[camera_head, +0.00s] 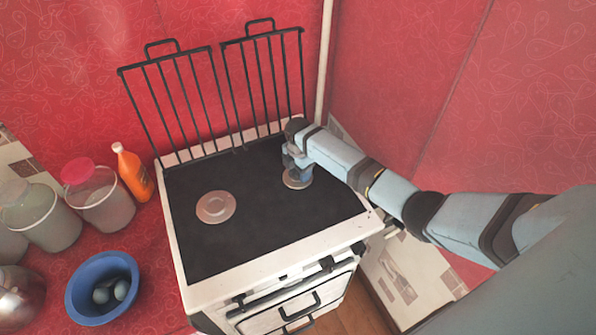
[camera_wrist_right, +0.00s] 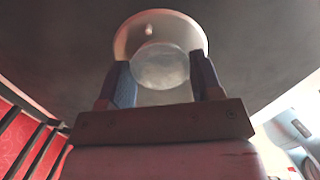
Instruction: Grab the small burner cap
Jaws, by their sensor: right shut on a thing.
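My right gripper (camera_head: 295,164) reaches down over the right-hand burner (camera_head: 298,182) on the black stove top. In the right wrist view, the gripper (camera_wrist_right: 163,78) has its two blue fingers on either side of a small round pale burner cap (camera_wrist_right: 160,66) and is shut on it. The cap is in front of the wider metal burner ring (camera_wrist_right: 139,28); whether it touches the ring I cannot tell. In the head view the gripper mostly hides the cap. My left gripper is not in view.
A larger burner (camera_head: 215,207) lies on the left of the stove top (camera_head: 250,235). Black raised grates (camera_head: 180,95) stand along the back. Jars (camera_head: 100,205), an orange bottle (camera_head: 133,172) and a blue bowl (camera_head: 78,303) fill the left counter. A red wall is close on the right.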

